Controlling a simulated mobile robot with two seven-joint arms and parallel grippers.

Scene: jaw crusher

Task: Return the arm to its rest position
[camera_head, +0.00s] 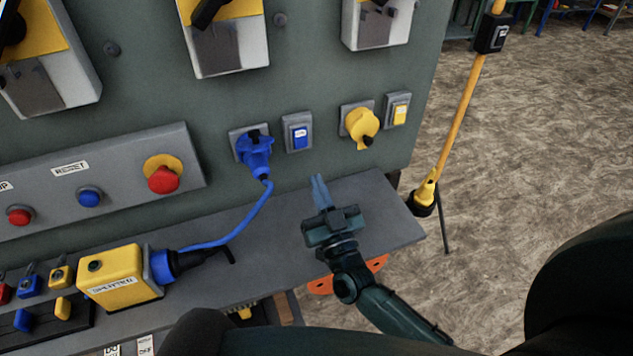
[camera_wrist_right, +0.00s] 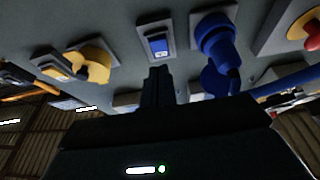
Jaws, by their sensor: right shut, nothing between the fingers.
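My right gripper (camera_head: 320,192) is shut and empty, with its fingers together. In the head view it is over the grey shelf (camera_head: 387,208), below the blue switch (camera_head: 298,132) on the panel. In the right wrist view the shut fingers (camera_wrist_right: 158,88) point toward the panel, just below the blue switch (camera_wrist_right: 157,43). They look apart from it. My left gripper is not in view.
A blue plug (camera_head: 255,150) sits in the panel, its cable running to a yellow box (camera_head: 121,278) on the shelf. A yellow socket cover (camera_head: 362,126) is to the right. A yellow cable (camera_head: 458,115) hangs beyond the panel edge. Open floor (camera_head: 540,130) lies right.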

